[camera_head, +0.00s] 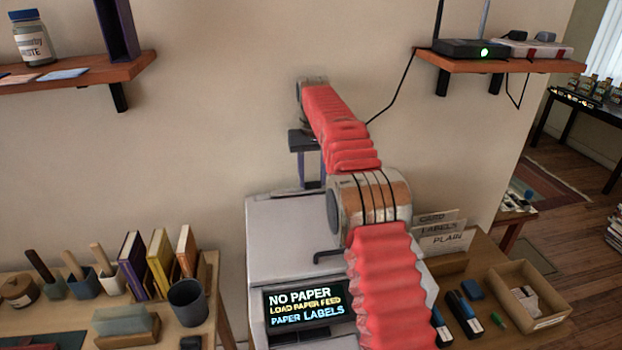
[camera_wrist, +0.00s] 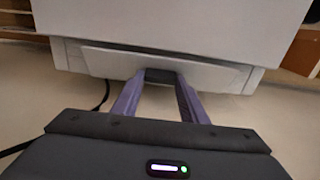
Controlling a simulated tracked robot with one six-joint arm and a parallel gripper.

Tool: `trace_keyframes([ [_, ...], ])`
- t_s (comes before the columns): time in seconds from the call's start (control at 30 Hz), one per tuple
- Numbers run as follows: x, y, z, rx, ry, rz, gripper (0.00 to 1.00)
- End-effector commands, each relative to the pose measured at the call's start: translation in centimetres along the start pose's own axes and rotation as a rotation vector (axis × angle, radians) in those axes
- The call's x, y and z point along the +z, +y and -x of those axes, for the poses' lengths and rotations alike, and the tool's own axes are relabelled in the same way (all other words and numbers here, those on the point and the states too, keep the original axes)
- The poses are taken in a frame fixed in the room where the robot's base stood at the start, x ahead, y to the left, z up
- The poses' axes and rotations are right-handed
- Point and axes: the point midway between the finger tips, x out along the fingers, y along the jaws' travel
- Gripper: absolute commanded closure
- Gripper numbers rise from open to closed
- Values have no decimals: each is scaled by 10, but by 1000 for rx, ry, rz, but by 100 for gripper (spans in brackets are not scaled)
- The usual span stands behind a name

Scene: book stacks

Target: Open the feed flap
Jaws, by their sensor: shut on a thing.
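The white printer (camera_head: 290,235) stands at the centre, and its screen (camera_head: 308,310) reads "NO PAPER", "LOAD PAPER FEED" and "PAPER LABELS". My gripper (camera_head: 312,186) points down at the printer's back edge. In the wrist view my gripper's (camera_wrist: 163,76) two purple fingers close on a small dark tab at the middle of a pale panel, which looks like the feed flap (camera_wrist: 110,62). The panel sits in the printer's body (camera_wrist: 180,20) and looks nearly flush with it. The fingers partly hide the tab. In the head view the flap cannot be made out.
A dark bent handle (camera_head: 328,256) sticks out on the printer's top. Card holders (camera_head: 440,235) and an open box (camera_head: 525,295) stand to the right. Books (camera_head: 160,262) and a dark cup (camera_head: 188,302) stand to the left. Wall shelves (camera_head: 500,64) hang above.

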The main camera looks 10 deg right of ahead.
Motion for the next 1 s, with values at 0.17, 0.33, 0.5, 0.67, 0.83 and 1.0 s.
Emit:
trace_keyframes([
  [0.17,-1,0,1,0,-17,0,83],
  [0.33,0,0,2,0,-24,0,83],
  [0.5,0,0,1,0,-26,0,83],
  [0.67,1,0,1,0,-27,0,51],
  [0.83,1,0,1,0,-27,0,42],
  [1.0,1,0,1,0,-27,-1,42],
])
